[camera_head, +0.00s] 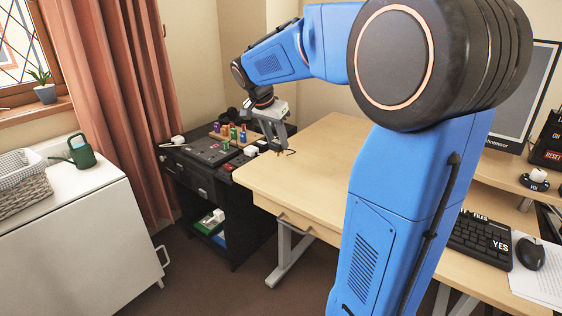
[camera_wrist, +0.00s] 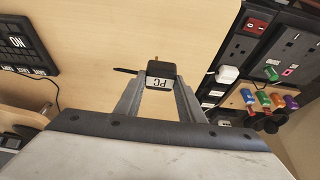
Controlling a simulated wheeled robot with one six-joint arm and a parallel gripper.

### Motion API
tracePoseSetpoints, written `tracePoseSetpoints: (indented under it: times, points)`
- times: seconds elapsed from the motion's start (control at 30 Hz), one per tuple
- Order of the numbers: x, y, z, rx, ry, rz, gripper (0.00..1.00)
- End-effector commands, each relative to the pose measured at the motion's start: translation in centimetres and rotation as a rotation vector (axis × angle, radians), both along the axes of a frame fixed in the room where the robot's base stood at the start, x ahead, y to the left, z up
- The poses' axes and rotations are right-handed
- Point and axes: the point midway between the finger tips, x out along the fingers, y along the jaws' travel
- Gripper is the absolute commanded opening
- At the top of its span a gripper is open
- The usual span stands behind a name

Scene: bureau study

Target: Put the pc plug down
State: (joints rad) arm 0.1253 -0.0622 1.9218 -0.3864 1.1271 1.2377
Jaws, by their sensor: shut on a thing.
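The pc plug (camera_wrist: 160,78) is a small black block with a white label reading PC and a brass-coloured pin at its far end. My gripper (camera_wrist: 160,84) is shut on it, one finger on each side. In the head view my gripper (camera_head: 277,146) points down over the far left part of the wooden desk (camera_head: 310,165). The plug is too small there to make out clearly. In the wrist view the bare desk top lies behind the plug; I cannot tell whether the plug touches it.
A dark cabinet (camera_head: 198,190) with a socket panel and coloured pegs (camera_head: 235,136) stands left of the desk. The wrist view shows sockets (camera_wrist: 240,48), a white plug (camera_wrist: 228,74) and a red switch (camera_wrist: 257,24). A keyboard (camera_head: 482,240) and mouse (camera_head: 530,253) lie right. The desk's middle is clear.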

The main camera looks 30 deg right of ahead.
Motion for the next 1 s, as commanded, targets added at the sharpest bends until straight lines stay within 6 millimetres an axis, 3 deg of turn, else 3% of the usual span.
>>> tracePoseSetpoints:
  times: [0.1,0.37,0.6,0.97,1.0]
  points:
    - [0.0,0.0,-1.7,0.0,0.0,0.001,0.16]
    - [0.0,0.0,-3.4,-0.001,0.0,0.001,0.16]
    - [0.0,0.0,-6.2,0.0,0.0,0.0,0.16]
    - [0.0,0.0,-6.5,-0.001,-0.001,0.0,0.16]
    - [0.0,0.0,-6.5,-0.001,-0.001,0.0,0.4]
